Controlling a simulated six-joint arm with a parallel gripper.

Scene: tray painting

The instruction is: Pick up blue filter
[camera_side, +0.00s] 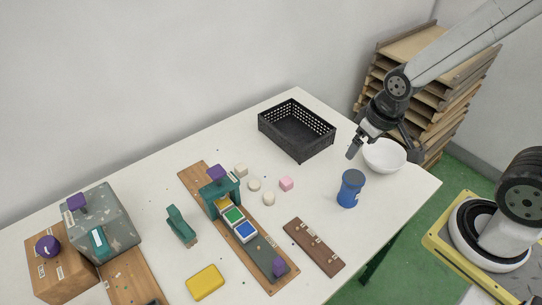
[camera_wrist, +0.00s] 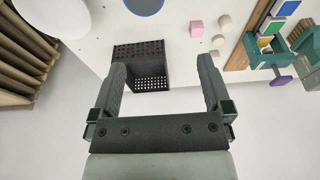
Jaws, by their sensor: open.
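A blue square plate (camera_side: 246,231), which looks like the blue filter, lies in a row with a green square (camera_side: 233,215) and a yellow one (camera_side: 223,202) on the wooden board with a teal frame. In the wrist view the blue square (camera_wrist: 288,8) is at the top right. A blue can (camera_side: 350,189) stands upright apart from it, to the right. My gripper (camera_side: 354,151) is above the table's right part, near the white bowl, far from the blue square. In the wrist view my gripper (camera_wrist: 162,68) is open with nothing between its fingers.
A black basket (camera_side: 297,130) stands at the back, a white bowl (camera_side: 384,155) at the right. Small blocks, including a pink one (camera_side: 286,184), lie mid-table. A brown strip with hooks (camera_side: 314,247), yellow sponge-like block (camera_side: 205,283) and teal tool (camera_side: 181,226) lie near the board.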

